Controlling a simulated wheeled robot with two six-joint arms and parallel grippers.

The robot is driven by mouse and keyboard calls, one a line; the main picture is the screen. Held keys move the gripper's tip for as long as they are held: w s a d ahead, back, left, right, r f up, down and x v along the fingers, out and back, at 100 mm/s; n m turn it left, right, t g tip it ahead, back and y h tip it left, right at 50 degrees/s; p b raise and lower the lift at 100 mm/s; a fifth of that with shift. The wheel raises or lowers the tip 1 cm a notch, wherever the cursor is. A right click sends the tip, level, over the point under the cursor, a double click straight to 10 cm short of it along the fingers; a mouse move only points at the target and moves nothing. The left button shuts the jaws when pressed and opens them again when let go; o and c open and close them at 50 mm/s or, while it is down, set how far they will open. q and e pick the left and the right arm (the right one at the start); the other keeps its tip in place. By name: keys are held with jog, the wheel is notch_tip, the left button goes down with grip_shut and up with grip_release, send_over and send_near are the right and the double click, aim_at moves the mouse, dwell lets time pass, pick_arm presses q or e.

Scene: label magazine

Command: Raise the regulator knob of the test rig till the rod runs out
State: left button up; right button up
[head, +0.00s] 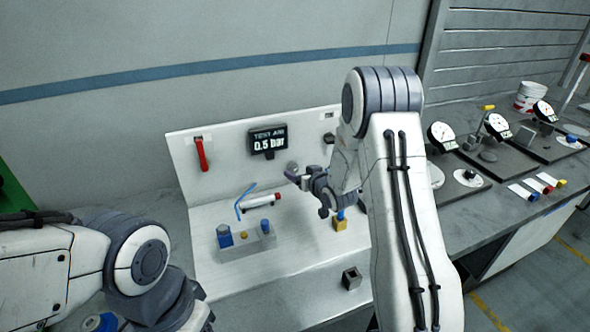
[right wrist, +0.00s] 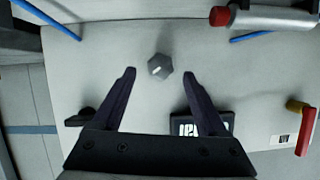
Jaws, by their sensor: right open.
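The test rig (head: 222,188) is a pale panel with a base, and its dark display (head: 267,141) reads TEST AIR 0.5 bar. The grey faceted regulator knob (right wrist: 160,66) carries a white mark and shows in the right wrist view between and just ahead of my fingertips. My right gripper (head: 290,176) is open in front of the panel, below the display; its two dark fingers (right wrist: 159,75) flank the knob without visible contact. A white cylinder (head: 262,200) with a red end lies on the rig, with blue tubing beside it. My left gripper is out of view; only its arm shows.
A red lever (head: 202,154) hangs at the panel's left. A grey block with a blue cap (head: 225,236) and a yellow block (head: 340,224) stand on the base. A small dark box (head: 351,278) sits in front. Gauge stations (head: 441,136) line the bench at right.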

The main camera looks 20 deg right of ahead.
aim_at(294, 170)
jog(key=shift+x, duration=1.95)
grip_shut()
jog(key=shift+m+y+p, duration=0.45)
jog(key=shift+m+y, duration=0.25)
jog(key=shift+m, duration=0.3)
grip_release()
jog(key=b+v, duration=0.1)
jog(key=v, duration=0.9)
jog(key=shift+s+b, duration=0.25)
jog(key=shift+b, duration=0.1)
jog(key=shift+d, duration=0.1)
